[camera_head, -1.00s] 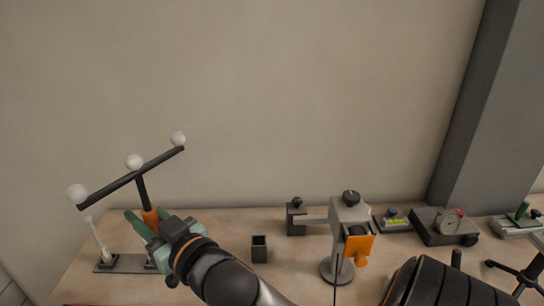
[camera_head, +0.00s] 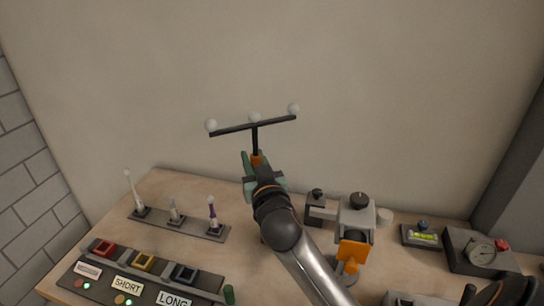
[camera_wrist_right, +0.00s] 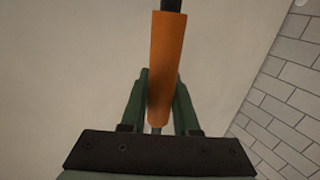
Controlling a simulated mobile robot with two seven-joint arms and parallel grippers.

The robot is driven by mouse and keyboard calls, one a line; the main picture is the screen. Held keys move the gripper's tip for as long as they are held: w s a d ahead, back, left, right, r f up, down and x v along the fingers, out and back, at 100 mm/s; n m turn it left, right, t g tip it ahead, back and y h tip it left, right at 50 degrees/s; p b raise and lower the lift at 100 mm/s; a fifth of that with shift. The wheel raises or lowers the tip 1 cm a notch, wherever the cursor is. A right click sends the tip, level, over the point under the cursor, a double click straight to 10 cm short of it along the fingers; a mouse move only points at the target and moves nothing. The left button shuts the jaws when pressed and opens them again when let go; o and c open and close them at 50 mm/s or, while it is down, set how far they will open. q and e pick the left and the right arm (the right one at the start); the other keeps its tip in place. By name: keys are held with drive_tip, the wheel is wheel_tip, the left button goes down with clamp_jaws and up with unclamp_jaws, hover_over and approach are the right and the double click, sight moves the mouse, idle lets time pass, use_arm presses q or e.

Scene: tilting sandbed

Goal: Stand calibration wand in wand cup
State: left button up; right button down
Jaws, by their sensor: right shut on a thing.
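The calibration wand (camera_head: 254,138) is a dark T-shaped bar with three white balls and an orange handle. It stands roughly upright in the head view, its crossbar slightly tilted, raised in front of the wall. My right gripper (camera_head: 254,163) is shut on the orange handle, which also shows between the green fingers in the right wrist view (camera_wrist_right: 166,65). The wand cup is not visible now; my right arm covers the table where the small dark square cup stood earlier. My left gripper is not in view.
A rack (camera_head: 180,222) with several small upright pieces stands left of my arm. A labelled panel (camera_head: 145,285) with coloured bins is at front left. A grey clamp stand with an orange part (camera_head: 352,250) is close right of my arm. A dial gauge box (camera_head: 480,252) stands farther right.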

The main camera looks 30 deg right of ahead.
drive_tip(key=w+d+f+m+g+h, duration=0.1)
drive_tip(key=w+d+f+m+h, duration=0.1)
drive_tip(key=w+d+f+h, duration=0.25)
wheel_tip(320, 180, down, 10)
drive_tip(key=d+y+b, duration=0.1)
drive_tip(key=y+b, duration=0.1)
drive_tip(key=b, duration=0.5)
drive_tip(key=shift+s+d, duration=0.35)
drive_tip(key=shift+d, duration=0.05)
drive_tip(key=shift+r, duration=0.1)
drive_tip(key=c, duration=0.6)
unclamp_jaws()
drive_tip(key=shift+s, duration=0.15)
